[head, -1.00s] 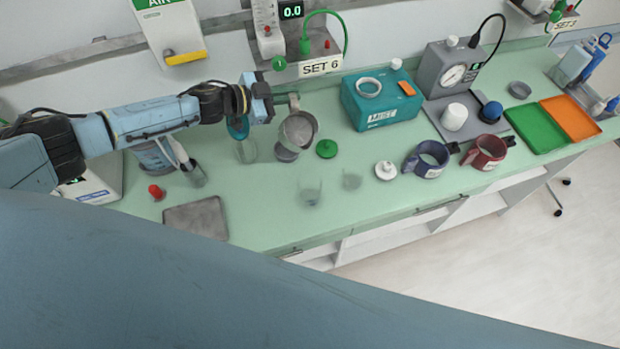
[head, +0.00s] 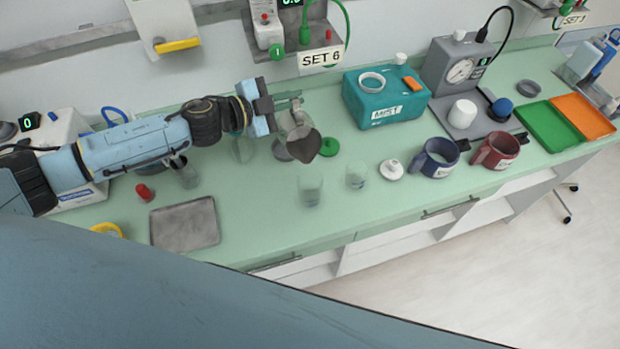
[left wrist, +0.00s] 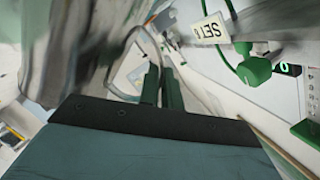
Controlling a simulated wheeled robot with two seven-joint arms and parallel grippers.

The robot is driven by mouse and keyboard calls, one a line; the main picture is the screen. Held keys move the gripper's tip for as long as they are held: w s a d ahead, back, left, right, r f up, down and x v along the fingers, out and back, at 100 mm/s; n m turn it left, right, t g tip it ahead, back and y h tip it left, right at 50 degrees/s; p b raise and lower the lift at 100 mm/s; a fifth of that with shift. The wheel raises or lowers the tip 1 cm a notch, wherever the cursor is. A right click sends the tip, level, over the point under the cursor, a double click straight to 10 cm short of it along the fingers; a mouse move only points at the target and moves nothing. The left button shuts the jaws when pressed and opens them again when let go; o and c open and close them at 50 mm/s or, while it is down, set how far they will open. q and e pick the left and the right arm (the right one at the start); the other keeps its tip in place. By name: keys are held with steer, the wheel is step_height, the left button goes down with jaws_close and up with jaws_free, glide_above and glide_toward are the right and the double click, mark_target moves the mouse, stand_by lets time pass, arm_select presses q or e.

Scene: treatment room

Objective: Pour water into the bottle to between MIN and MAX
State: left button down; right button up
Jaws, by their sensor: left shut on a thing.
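My left gripper (head: 292,104) is shut on the handle of a grey metal jug (head: 303,140) and holds it tilted above the counter. In the left wrist view the dark green fingers (left wrist: 162,88) are close together, with the blurred grey jug wall (left wrist: 75,50) beside them. The jug's contents are hidden, and no stream of water shows. My right gripper is not in view.
Clear cups (head: 311,190) stand nearer the front edge. A grey tray (head: 186,224) is front left, a teal box (head: 386,98) to the right. Blue (head: 434,158) and red mugs (head: 495,150) stand further right.

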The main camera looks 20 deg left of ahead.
mark_target(294, 121)
arm_select(q)
steer(key=shift+s+d+r+m+b, duration=0.3)
steer(key=shift+s+r+m+b, duration=0.2)
steer(key=shift+r+m+b, duration=0.15)
stand_by(0.5)
steer(key=shift+r, duration=0.1)
steer(key=shift+s+d+r, duration=0.1)
steer(key=shift+s, duration=0.1)
steer(key=shift+s, duration=0.1)
stand_by(0.4)
steer(key=shift+s+d+r+m+t+b, duration=0.3)
steer(key=shift+r+m+t+b, duration=0.1)
steer(key=shift+m+b, duration=0.1)
stand_by(1.4)
steer(key=shift+s+d, duration=0.1)
steer(key=shift+s, duration=0.15)
stand_by(0.4)
